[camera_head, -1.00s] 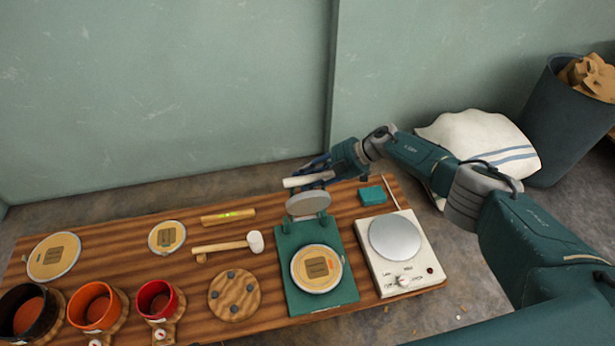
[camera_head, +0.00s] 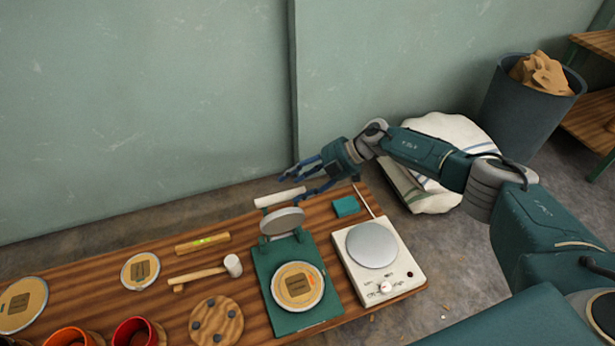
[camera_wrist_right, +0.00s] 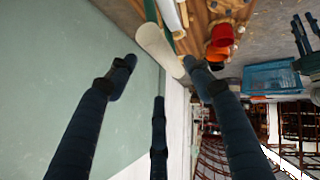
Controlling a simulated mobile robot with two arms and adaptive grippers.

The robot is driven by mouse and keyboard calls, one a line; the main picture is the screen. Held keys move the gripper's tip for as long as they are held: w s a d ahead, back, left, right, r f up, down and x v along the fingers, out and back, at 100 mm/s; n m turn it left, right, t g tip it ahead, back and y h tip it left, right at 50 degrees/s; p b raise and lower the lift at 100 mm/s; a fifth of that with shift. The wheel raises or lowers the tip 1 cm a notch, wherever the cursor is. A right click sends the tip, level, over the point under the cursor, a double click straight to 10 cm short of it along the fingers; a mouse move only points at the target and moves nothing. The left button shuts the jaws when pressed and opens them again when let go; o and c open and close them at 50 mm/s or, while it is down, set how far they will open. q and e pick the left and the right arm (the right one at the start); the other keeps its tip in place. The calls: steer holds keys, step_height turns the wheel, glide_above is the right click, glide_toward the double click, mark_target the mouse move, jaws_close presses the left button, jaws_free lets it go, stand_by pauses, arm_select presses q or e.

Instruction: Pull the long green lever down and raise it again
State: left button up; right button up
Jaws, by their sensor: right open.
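The press (camera_head: 305,318) has a green base on the table, with a round tan drumhead (camera_head: 298,286) on it. Its grey round plate (camera_head: 283,222) stands raised at the back on green hinge blocks. The lever's cream grip (camera_head: 280,197) lies behind and above the plate, nearly level. My right gripper (camera_head: 292,188) is open at this grip, its fingers apart. In the right wrist view the cream grip (camera_wrist_right: 158,45) reaches from a green bar (camera_wrist_right: 150,10) toward the space between my spread fingertips. I cannot tell whether they touch it. My left gripper is out of view.
A white hotplate (camera_head: 380,276) and a teal block (camera_head: 346,206) stand right of the press. A mallet (camera_head: 205,273), a level (camera_head: 202,242) and a wooden disc (camera_head: 216,320) lie left. The wall (camera_head: 150,100) is close behind.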

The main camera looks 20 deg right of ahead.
steer(key=shift+v, duration=2.25)
